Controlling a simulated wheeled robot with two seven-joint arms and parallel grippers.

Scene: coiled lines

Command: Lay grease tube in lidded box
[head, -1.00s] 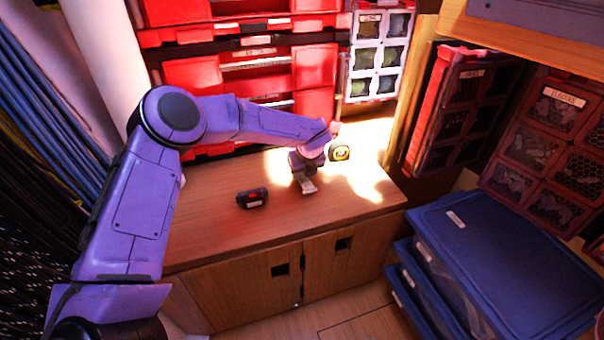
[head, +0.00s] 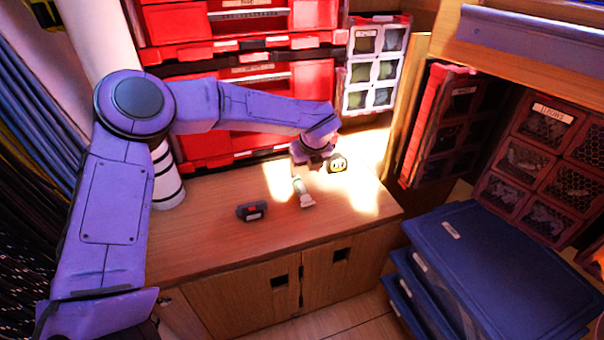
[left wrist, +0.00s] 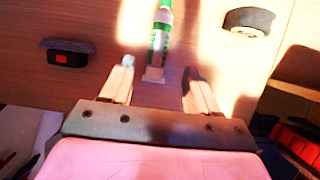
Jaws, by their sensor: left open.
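Blue lidded boxes (head: 490,250) are stacked at the right; the top lid looks closed. My right gripper is not in view.
A black device with a red patch (head: 252,211) lies left of the tube. Red drawers (head: 240,100) and a white compartment rack (head: 376,65) rise behind the counter (head: 210,240). The counter's front is clear.

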